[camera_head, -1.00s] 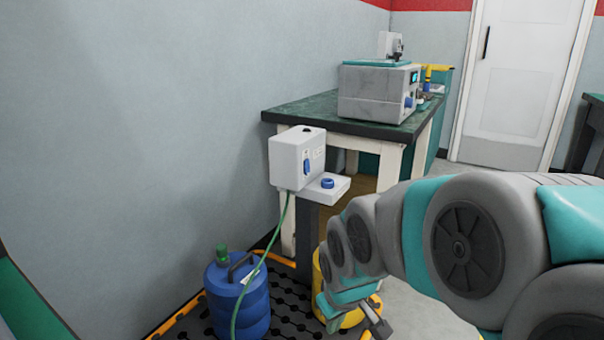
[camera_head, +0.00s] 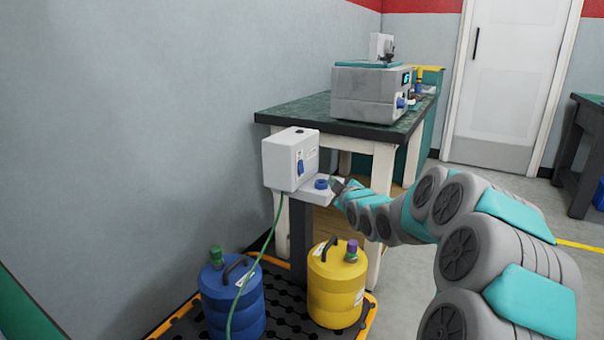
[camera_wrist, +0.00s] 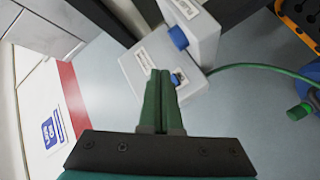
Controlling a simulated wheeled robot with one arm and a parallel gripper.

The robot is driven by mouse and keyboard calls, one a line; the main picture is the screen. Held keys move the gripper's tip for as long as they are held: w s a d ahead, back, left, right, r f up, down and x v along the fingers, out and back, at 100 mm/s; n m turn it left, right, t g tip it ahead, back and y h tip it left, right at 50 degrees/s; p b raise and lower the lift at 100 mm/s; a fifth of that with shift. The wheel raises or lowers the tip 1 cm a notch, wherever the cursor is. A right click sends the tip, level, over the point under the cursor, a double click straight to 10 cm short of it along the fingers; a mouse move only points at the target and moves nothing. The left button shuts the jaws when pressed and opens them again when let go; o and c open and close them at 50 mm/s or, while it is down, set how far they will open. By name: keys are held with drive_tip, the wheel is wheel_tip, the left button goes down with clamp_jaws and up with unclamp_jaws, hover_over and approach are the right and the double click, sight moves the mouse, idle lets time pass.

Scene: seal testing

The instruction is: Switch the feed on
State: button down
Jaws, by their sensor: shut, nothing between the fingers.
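A white box (camera_head: 280,163) on a dark post has a tall blue switch (camera_head: 300,167) on its front face. My gripper (camera_head: 337,184) is just right of the knob, shut and empty. In the wrist view the shut green fingers (camera_wrist: 160,72) point at the box (camera_wrist: 130,70), overlapping its face, with the blue switch (camera_wrist: 177,77) close beside their tips. The knob (camera_wrist: 178,37) shows beyond. I cannot tell whether the fingers touch anything, nor the switch's position.
A green hose (camera_head: 272,235) runs from the box down to a blue jug (camera_head: 233,300). A yellow jug (camera_head: 336,290) stands beside it on an orange-edged tray (camera_head: 180,323). A bench (camera_head: 300,113) with a grey machine (camera_head: 368,95) stands behind. Open floor lies to the right.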

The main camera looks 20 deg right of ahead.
sight(301, 167)
drive_tip(key=shift+w+d+r+n+t, duration=0.15)
drive_tip(key=shift+w+d+r+t, duration=0.15)
drive_tip(key=shift+d, duration=0.3)
drive_tip(key=shift+w+d+r+n+t, duration=0.15)
drive_tip(key=shift+w+d+r+t, duration=0.15)
drive_tip(key=shift+d, duration=0.25)
drive_tip(key=shift+a, duration=0.1)
drive_tip(key=w+a+f, duration=0.1)
drive_tip(key=w+a, duration=0.5)
drive_tip(key=shift+w+a+f, duration=0.1)
drive_tip(key=shift+w, duration=0.1)
idle(1.6)
drive_tip(key=shift+w+a+b, duration=0.2)
drive_tip(key=shift+a+b, duration=0.05)
drive_tip(key=shift+b, duration=0.05)
drive_tip(key=shift+w+a, duration=0.15)
drive_tip(key=shift+w, duration=0.05)
idle(0.7)
idle(0.3)
